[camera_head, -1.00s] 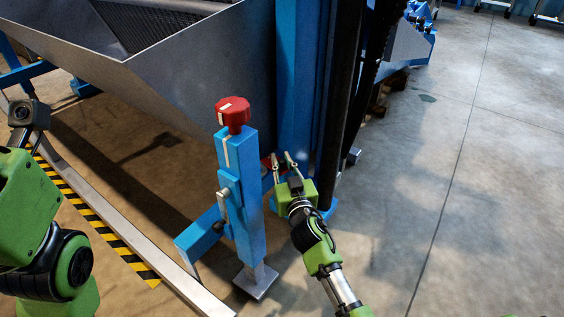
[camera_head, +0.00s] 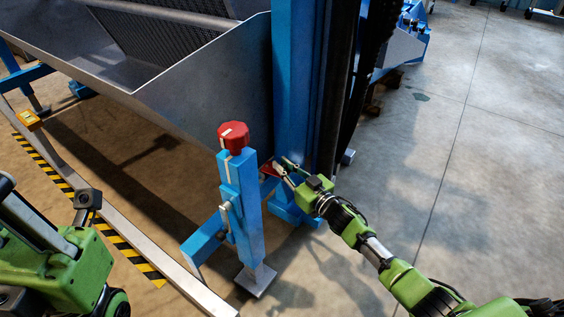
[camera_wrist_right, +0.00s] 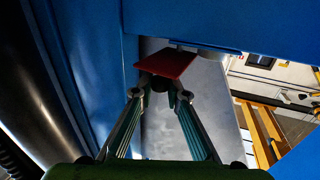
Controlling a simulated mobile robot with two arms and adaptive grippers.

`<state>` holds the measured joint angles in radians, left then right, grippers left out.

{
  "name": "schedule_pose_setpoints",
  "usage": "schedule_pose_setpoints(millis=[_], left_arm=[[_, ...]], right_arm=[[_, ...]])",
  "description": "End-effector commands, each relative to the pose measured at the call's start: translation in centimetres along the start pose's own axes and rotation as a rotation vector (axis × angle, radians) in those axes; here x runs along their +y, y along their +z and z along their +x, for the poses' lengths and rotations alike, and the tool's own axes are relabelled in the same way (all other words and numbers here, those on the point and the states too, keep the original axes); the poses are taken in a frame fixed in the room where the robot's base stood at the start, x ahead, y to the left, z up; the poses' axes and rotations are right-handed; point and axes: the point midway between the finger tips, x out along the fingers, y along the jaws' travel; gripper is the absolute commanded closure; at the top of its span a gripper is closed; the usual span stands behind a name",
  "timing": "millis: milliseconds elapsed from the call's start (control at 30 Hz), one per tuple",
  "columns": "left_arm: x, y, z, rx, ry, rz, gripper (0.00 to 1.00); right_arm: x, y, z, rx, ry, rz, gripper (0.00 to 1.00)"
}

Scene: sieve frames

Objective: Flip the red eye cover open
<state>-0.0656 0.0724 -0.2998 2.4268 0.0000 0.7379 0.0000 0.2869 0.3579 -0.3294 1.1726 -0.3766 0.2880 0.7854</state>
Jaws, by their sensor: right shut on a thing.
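The red eye cover is a small flat red plate (camera_wrist_right: 166,62) beside a blue beam. In the head view it is a small red patch (camera_head: 268,168) behind the blue post with the red knob. My right gripper (camera_head: 282,165) reaches it from the right. In the right wrist view its two fingers (camera_wrist_right: 163,88) converge at the plate's near edge and are shut on it. The plate hides the exact contact. My left arm shows at the lower left of the head view, but its gripper fingers are out of view.
A blue post with a red knob (camera_head: 233,137) stands left of my right gripper. A tall blue column (camera_head: 296,90) and a grey metal hopper (camera_head: 205,80) rise behind. A grey rail (camera_head: 130,235) with yellow-black striping runs at left. The floor (camera_head: 480,210) at right is clear.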

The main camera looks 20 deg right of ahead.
Motion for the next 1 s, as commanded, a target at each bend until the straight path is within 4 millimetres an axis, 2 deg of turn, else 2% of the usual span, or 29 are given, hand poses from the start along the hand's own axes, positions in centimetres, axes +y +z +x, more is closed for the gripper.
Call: schedule_pose_setpoints(millis=[400, 433, 467, 500, 833, 1000], left_arm=[[0.0, 0.1, -0.2, -0.006, -0.002, -0.001, 1.0], [0.0, 0.1, -0.2, -0.006, -0.002, -0.001, 1.0], [0.0, 0.1, -0.2, -0.006, -0.002, -0.001, 1.0], [0.0, 0.1, -0.2, -0.007, -0.002, -0.001, 1.0], [0.0, 0.0, -0.1, -0.004, -0.001, 0.0, 1.0], [0.0, 0.0, -0.1, -0.004, -0.001, -0.001, 1.0]], right_arm=[[0.1, -0.1, 0.1, 0.004, -0.031, 0.002, 1.0], [0.1, -0.1, 0.1, 0.004, -0.03, 0.002, 0.79], [0.1, -0.1, 0.1, 0.004, -0.03, 0.002, 0.71], [0.1, -0.1, 0.1, 0.004, -0.03, 0.001, 0.69], [0.2, 0.0, -0.1, 0.002, -0.028, 0.001, 0.69], [0.3, 0.1, -1.9, -0.001, -0.027, 0.0, 0.69]])
